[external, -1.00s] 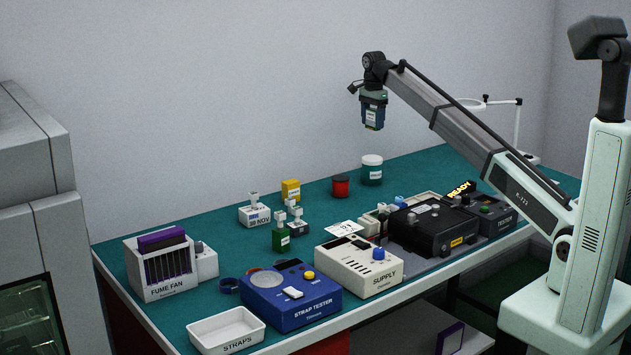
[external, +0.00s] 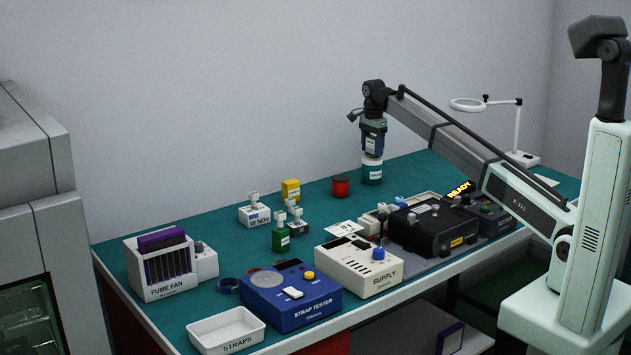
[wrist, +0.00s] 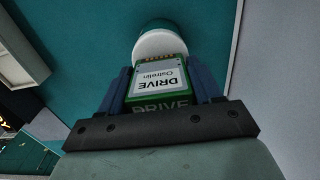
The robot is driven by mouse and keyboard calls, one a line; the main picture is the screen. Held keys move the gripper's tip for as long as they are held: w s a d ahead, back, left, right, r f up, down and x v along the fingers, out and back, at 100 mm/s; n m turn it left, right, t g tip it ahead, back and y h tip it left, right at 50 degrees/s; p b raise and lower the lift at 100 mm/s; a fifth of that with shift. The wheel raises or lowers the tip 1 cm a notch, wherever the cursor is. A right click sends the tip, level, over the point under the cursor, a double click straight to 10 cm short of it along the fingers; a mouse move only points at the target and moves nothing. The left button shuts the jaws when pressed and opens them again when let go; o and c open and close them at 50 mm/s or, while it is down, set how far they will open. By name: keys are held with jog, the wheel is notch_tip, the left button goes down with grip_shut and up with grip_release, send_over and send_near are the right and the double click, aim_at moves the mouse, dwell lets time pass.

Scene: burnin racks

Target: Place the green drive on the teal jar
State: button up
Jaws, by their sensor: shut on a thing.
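My gripper (external: 373,148) is shut on the green drive, between its two blue fingers. In the wrist view the drive (wrist: 158,80) shows a green body and a white label reading DRIVE, between the fingers of the gripper (wrist: 163,88). The teal jar (external: 372,177) with a white lid stands upright at the back of the bench, directly below my gripper. In the wrist view, its white lid (wrist: 158,42) shows just beyond the drive's far end. I cannot tell whether the drive touches the lid.
A red spool (external: 340,187) stands left of the jar. A yellow block (external: 291,189), a white date block (external: 255,215) and a green block (external: 281,241) stand farther left. A black unit (external: 432,230) and a supply box (external: 358,268) are nearer the front. Bench behind the spool is clear.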

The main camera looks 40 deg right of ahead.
aim_at(373, 137)
jog(key=shift+f, duration=0.3)
jog(key=o, duration=1.1)
notch_tip(373, 137, up, 12)
jog(key=shift+r, duration=0.2)
